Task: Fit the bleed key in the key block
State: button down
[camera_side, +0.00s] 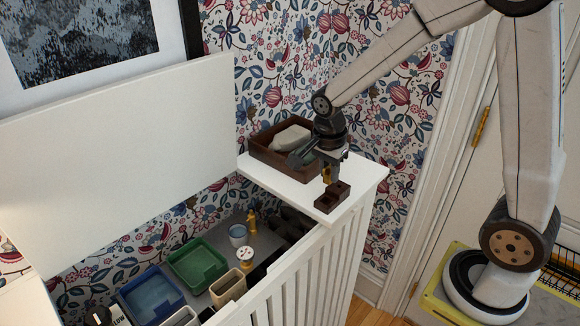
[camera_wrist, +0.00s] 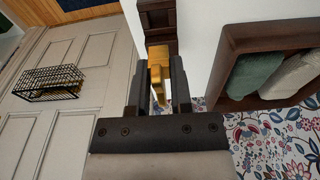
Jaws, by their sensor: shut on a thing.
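My gripper (camera_side: 329,168) is over the right part of a white shelf in the side view. It is shut on the brass bleed key (camera_side: 327,175), which shows between the two dark fingers in the wrist view (camera_wrist: 159,60). The dark brown key block (camera_side: 332,198) lies on the shelf near its front edge, just in front of and below the key in the side view. The block also shows in the wrist view (camera_wrist: 158,18), beyond the key's end. I cannot tell whether the key touches the block.
A brown wooden tray (camera_side: 262,151) with a pale item and a green item stands behind my gripper on the shelf (camera_side: 263,181). Below left, an open cabinet holds a green tray (camera_side: 198,264), a blue tray (camera_side: 150,296), a cup and other small things.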

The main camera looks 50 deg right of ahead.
jog(key=shift+f, duration=2.3)
jog(key=shift+f, duration=0.5)
dwell(1.1)
jog(key=shift+r, duration=0.35)
jog(key=shift+f, duration=0.65)
dwell(1.9)
jog(key=shift+r, duration=0.75)
dwell(0.4)
